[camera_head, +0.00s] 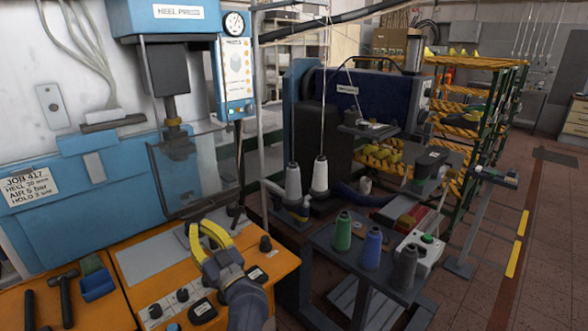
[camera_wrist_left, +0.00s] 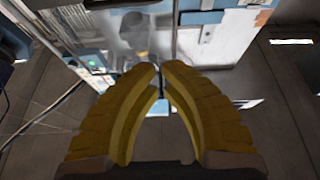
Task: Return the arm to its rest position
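My left gripper (camera_head: 200,226) has yellow fingers and a dark grey body. In the head view it is above the orange bench top (camera_head: 140,262) in front of the blue heel press (camera_head: 190,100). In the left wrist view the yellow fingers (camera_wrist_left: 160,70) lean together and their tips all but meet, with nothing seen between them. The gripper is shut and empty. My right gripper is in neither view. No shoe last can be made out clearly near the gripper.
A hammer (camera_head: 64,295) and a blue block (camera_head: 98,285) lie at the bench's left. Knobs and a black button sit near the gripper. Right of the bench, a grey stand carries green (camera_head: 343,232), blue (camera_head: 372,248) and dark thread cones. The floor at far right is clear.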

